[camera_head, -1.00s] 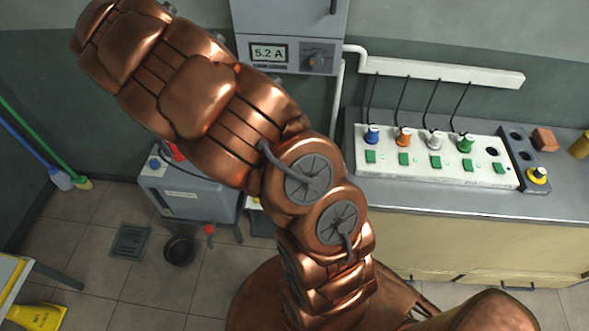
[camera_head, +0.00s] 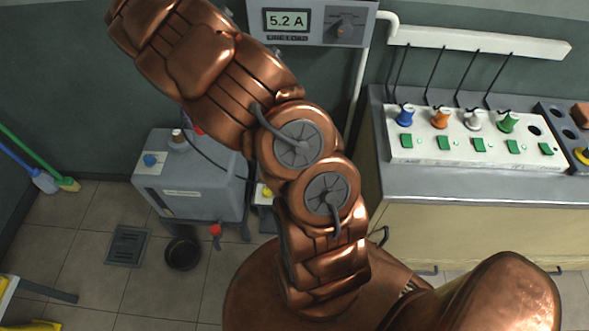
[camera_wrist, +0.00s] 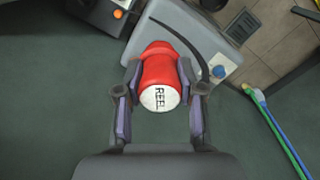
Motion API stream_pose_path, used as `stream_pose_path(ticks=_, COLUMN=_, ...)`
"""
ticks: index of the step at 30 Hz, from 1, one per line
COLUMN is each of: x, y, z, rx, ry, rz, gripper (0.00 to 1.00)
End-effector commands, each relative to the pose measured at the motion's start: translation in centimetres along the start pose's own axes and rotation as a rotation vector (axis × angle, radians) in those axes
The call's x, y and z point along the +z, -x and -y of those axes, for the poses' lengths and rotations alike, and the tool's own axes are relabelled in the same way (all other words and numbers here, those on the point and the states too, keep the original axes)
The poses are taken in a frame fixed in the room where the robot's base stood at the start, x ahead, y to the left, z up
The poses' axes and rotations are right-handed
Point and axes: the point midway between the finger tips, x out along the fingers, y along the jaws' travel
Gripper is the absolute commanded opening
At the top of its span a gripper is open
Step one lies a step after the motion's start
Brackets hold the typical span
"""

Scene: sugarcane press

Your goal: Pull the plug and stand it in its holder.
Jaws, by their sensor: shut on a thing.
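My gripper (camera_wrist: 158,112) is shut on a red plug (camera_wrist: 160,68) with a white end face lettered "REEL". In the wrist view its far end overlaps the grey tank, and I cannot tell whether they touch. In the head view only a bit of red (camera_head: 198,130) shows above the tank, and my arm hides the gripper. A dark holder strip with round holes (camera_head: 556,111) stands at the right end of the bench. A yellow plug (camera_head: 583,155) sits at its front, cut by the picture edge.
The grey tank (camera_head: 190,195) with a blue knob stands on the floor at left. A white socket board (camera_head: 470,152) on the bench holds blue, orange, white and green plugs; one socket is empty. A meter (camera_head: 315,22) reads 5.2 A. A black bowl (camera_head: 183,253) lies on the floor.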

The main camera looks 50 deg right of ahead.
Motion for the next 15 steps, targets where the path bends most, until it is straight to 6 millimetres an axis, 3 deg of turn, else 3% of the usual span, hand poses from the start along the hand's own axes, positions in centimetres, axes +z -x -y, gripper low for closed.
stream_pose_path(ticks=1, x=-0.2, y=-2.7, z=-1.3, rx=0.001, ry=-0.034, rz=0.002, gripper=0.01)
stream_pose_path(ticks=15, x=-1.4, y=-16.4, z=-11.6, rx=0.004, ry=-0.327, rz=0.0, gripper=0.01)
